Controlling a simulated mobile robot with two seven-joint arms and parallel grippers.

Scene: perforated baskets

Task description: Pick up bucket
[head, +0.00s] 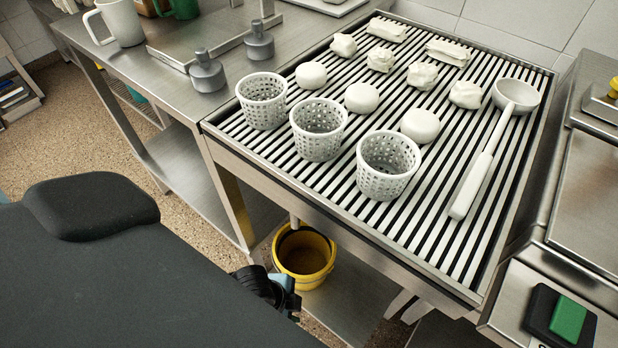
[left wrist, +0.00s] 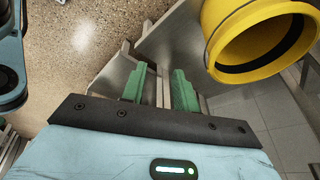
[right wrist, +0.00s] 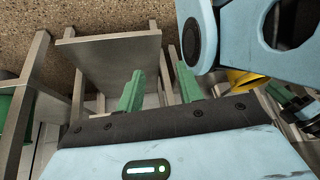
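The task's bucket is yellow (head: 308,279) and stands upright on the lower metal shelf under the slatted table in the head view. It shows large at the upper right of the left wrist view (left wrist: 247,70), its open mouth visible. A small part of it shows behind a blue arm link of mine in the right wrist view (right wrist: 241,78). My left gripper (left wrist: 161,72) has its green fingers apart with nothing between them, beside the bucket and not touching it. My right gripper (right wrist: 160,70) is also open and empty, farther from the bucket. Neither gripper's fingers show clearly in the head view.
The slatted table (head: 345,235) overhangs the bucket. It bears perforated white baskets (head: 387,172), white lumps and a ladle (head: 478,175). Table legs (head: 228,195) and the lower shelf edge bound the space around the bucket. Speckled floor (head: 110,165) is open at left.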

